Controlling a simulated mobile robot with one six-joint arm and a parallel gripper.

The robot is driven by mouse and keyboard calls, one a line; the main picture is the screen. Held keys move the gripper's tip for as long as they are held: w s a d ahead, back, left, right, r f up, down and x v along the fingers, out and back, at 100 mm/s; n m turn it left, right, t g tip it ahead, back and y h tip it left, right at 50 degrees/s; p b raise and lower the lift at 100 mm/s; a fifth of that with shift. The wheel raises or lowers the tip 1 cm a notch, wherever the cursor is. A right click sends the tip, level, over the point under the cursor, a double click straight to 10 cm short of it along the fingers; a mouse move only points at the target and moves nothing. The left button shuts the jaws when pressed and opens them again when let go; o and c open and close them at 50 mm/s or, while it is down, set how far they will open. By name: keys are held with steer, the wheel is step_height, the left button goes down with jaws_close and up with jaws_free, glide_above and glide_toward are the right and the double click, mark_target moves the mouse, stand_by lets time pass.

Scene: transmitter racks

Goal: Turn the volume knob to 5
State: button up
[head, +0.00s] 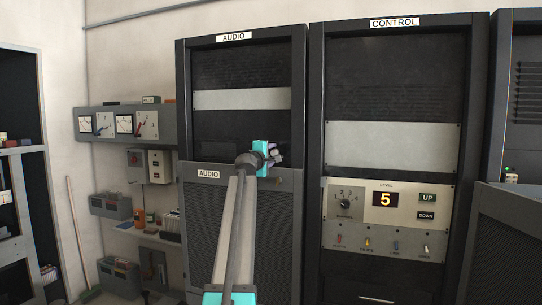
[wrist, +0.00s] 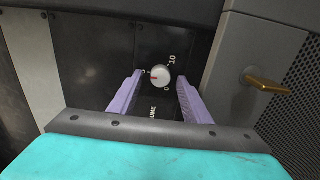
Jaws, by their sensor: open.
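A "10" shows above right and a "0" below right. Part of the word "VOLUME" shows below. My gripper (wrist: 158,84) is open, with its two purple fingers on either side of the knob; I cannot tell whether they touch it. In the head view my gripper (head: 276,156) is in front of the AUDIO rack (head: 183,101), and the knob is hidden there.
A grey door with a brass handle (wrist: 266,86) is close on the right in the wrist view. The CONTROL rack (head: 391,86) stands to the right, with a level display (head: 385,200) reading 5. A shelf with meters (head: 125,124) is at left.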

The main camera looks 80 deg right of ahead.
steer(key=w+a+b, duration=0.2)
steer(key=a+b, duration=0.2)
steer(key=a, duration=0.9)
steer(key=shift+w+a, duration=0.3)
steer(key=shift+w, duration=0.05)
steer(key=shift+r, duration=0.1)
